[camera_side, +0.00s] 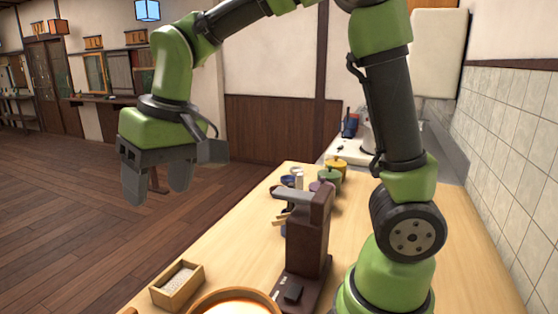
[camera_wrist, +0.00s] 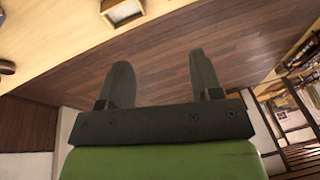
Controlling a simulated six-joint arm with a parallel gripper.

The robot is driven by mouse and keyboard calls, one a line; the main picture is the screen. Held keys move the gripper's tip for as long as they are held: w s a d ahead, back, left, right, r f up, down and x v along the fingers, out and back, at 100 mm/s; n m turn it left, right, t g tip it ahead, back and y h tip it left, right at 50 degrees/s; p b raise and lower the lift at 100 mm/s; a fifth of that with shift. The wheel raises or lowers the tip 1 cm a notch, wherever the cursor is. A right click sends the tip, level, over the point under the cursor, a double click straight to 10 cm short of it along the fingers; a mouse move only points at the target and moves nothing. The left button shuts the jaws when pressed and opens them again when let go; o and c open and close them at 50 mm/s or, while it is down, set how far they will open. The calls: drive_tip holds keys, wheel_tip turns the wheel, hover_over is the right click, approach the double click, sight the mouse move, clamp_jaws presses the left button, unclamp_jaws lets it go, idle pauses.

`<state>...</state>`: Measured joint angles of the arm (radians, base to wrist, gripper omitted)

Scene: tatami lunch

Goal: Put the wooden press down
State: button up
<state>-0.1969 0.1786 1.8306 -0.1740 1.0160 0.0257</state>
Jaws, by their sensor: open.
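My gripper (camera_side: 157,189) is open and empty, raised at the left with its fingers pointing down. In the wrist view its two fingers (camera_wrist: 160,68) are wide apart, with wooden floor behind them and nothing between. I cannot make out with certainty which thing is the wooden press. A small wooden box (camera_side: 178,285) with white contents sits at the counter's left front edge, apart from my gripper. It shows partly in the wrist view (camera_wrist: 122,13). A tall dark brown stand (camera_side: 308,235) with a grey-topped arm stands mid-counter.
The light wooden counter (camera_side: 455,265) runs along the tiled wall (camera_side: 515,150). A round wooden tub (camera_side: 235,298) is cut off at the bottom. Several small lidded pots, including a green one (camera_side: 329,177), stand at the far end. Open floor (camera_side: 70,220) lies left.

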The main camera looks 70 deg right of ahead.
drive_tip(key=s+d+r+m+t, duration=0.1)
drive_tip(key=s+d+t, duration=0.1)
drive_tip(key=s, duration=0.5)
drive_tip(key=s+d+r+m+t, duration=0.1)
drive_tip(key=s+d+r+t, duration=0.1)
drive_tip(key=s, duration=0.6)
drive_tip(key=shift+s+d+r+y, duration=0.25)
drive_tip(key=shift+s+y, duration=0.05)
